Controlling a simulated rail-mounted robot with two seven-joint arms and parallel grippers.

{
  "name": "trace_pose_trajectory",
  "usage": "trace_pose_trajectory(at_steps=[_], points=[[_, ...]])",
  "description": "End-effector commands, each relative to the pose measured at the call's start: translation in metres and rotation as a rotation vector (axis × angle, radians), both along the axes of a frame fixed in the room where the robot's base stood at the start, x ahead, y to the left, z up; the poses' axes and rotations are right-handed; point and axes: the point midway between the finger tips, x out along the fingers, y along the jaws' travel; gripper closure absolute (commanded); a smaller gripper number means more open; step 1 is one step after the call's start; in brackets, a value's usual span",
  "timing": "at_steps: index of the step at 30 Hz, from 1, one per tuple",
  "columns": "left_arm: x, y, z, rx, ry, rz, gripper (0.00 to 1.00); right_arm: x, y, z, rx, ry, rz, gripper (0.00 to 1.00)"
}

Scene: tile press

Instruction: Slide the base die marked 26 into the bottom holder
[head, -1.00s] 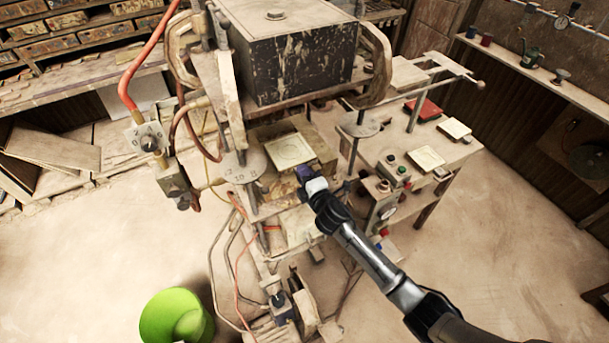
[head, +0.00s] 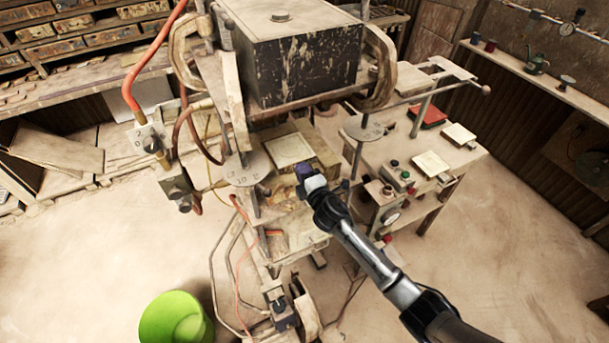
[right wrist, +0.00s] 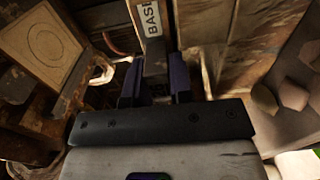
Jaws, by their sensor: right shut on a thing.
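My right gripper (head: 308,176) is at the press, at the front right of a block with a pale square top (head: 290,149) on the press bed. In the right wrist view my right gripper (right wrist: 155,80) has its two purple-blue fingers shut on a dark grip piece (right wrist: 155,56). This sits just below a white label (right wrist: 152,18) reading "BASE" on a brownish block, which I take as the base die. The number 26 is not readable. The bottom holder cannot be told apart clearly. My left gripper is not in view.
The dark press head (head: 300,60) hangs above the bed, between metal posts. An orange hose (head: 140,70) runs down the left. A control box (head: 398,178) and pale tiles (head: 432,162) stand on the side table. A green bucket (head: 176,320) stands on the floor.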

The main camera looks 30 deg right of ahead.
Motion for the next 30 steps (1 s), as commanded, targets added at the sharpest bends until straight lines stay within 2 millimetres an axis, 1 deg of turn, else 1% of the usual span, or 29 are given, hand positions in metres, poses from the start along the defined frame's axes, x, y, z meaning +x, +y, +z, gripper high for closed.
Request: trace_pose_trajectory(at_steps=[1,15,30], points=[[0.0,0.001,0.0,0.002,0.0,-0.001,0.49,0.001,0.0,0.003,0.0,-0.005,0.001,1.0],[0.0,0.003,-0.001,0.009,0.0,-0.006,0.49,0.002,0.0,0.003,0.0,-0.005,0.001,1.0],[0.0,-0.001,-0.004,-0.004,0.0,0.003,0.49,0.011,-0.001,0.002,0.0,-0.005,0.001,1.0]])
